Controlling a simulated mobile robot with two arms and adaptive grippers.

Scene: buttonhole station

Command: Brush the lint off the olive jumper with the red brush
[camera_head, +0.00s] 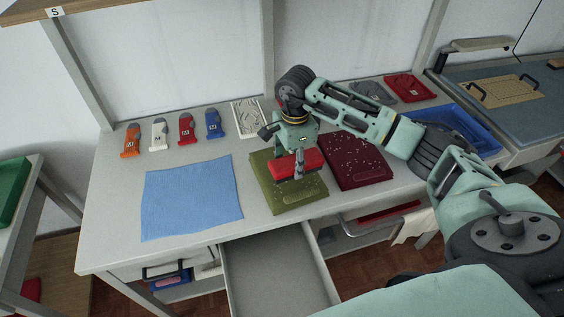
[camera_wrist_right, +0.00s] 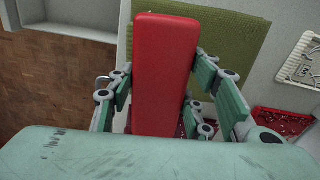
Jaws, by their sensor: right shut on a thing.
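The olive jumper (camera_head: 262,183) lies folded on the table, with pale lint specks visible on its near part. My right gripper (camera_head: 298,172) is shut on the red brush (camera_head: 284,168) and holds it over or on the jumper; I cannot tell whether the brush touches the cloth. In the right wrist view the red brush (camera_wrist_right: 162,70) sits between the two fingers, with the olive jumper (camera_wrist_right: 225,40) behind it. The gripper and brush hide the jumper's middle. My left gripper is not in view.
A speckled maroon folded garment (camera_head: 352,160) lies right of the jumper. A blue cloth (camera_head: 190,198) lies to the left. An open, empty drawer (camera_head: 275,275) juts out in front. A blue tray (camera_head: 462,128) is at the right.

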